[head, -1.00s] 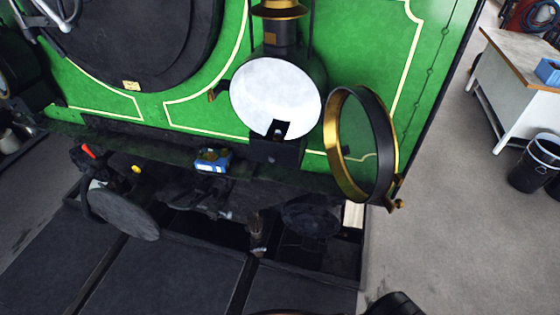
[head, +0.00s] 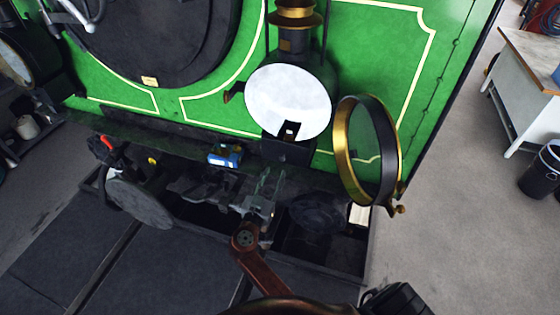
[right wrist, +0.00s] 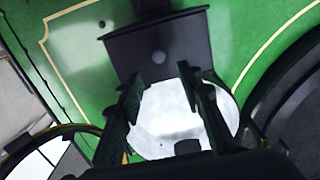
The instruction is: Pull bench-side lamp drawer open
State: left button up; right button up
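The bench-side lamp (head: 287,100) sits on the green tram front, with its pale round reflector showing. Its hinged glass ring (head: 345,150) with a brass rim stands swung open to the right. The dark lamp drawer (head: 288,151) is below the reflector; I see no clear gap around it. My right gripper (head: 270,180) is below and in front of the drawer. My left gripper is out of view.
A round buffer (head: 140,200) is at the lower left, and a blue box (head: 225,155) lies on the ledge left of the lamp. A white workbench (head: 530,90) and a black bin (head: 541,170) stand at the right. The floor between is clear.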

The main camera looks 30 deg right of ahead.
aim_at(282, 159)
jog(key=p+x, duration=0.2)
jog(key=x, duration=0.4)
jog(key=shift+w, duration=0.1)
jog(key=shift+w+d+f, duration=0.1)
jog(key=shift+w+d, duration=0.25)
jog(key=shift+d, duration=0.1)
grip_shut()
